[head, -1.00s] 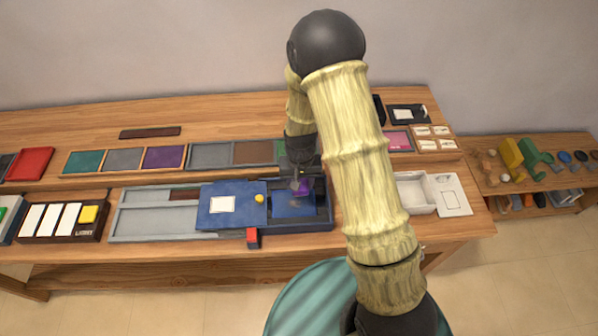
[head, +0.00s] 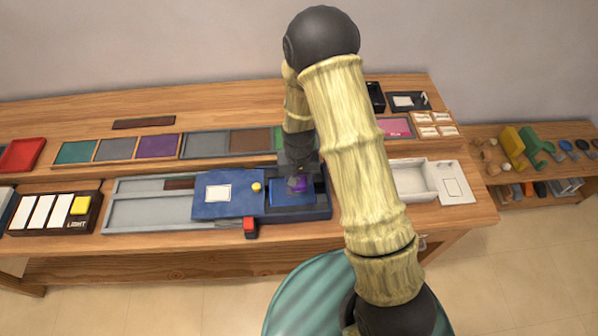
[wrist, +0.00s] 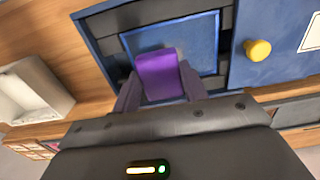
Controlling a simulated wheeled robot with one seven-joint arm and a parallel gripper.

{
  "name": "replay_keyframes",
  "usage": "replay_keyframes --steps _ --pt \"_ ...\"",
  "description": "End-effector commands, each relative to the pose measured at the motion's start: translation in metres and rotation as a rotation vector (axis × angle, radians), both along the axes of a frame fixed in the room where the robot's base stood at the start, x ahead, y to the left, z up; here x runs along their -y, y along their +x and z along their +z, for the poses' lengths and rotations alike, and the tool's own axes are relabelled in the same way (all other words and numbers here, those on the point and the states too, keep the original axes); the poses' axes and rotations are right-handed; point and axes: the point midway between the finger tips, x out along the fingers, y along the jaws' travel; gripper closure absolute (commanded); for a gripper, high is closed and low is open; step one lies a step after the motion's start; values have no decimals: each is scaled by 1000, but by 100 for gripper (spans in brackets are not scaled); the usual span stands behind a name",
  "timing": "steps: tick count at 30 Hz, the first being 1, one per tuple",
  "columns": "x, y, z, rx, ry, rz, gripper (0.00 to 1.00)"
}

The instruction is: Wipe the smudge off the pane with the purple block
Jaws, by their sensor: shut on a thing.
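My gripper (wrist: 160,90) is shut on the purple block (wrist: 160,75), with a finger on either side of it. In the head view the gripper (head: 298,180) and the block (head: 300,186) are over the blue pane (head: 288,199). The pane also shows in the wrist view (wrist: 203,38), where the block covers its lower part. I cannot tell whether the block touches the pane. A faint greyish patch beside the block in the wrist view may be the smudge; the block hides part of that area.
A blue panel (head: 215,207) with a yellow knob (head: 256,187) lies left of the pane. A white tray (head: 432,190) stands to the right. Coloured tiles line the ledge behind.

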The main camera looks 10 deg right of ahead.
Motion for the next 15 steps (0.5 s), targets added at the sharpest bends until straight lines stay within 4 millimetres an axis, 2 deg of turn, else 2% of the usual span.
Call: replay_keyframes --steps 1,7,9,11,15 --pt "0 0 -8 0 0 1 75" --pt "-1 0 -27 -1 0 3 75" --pt "-1 -1 -38 -3 -1 3 75" --pt "-7 0 -33 0 0 3 78" --pt "-16 1 -35 0 0 -3 78"
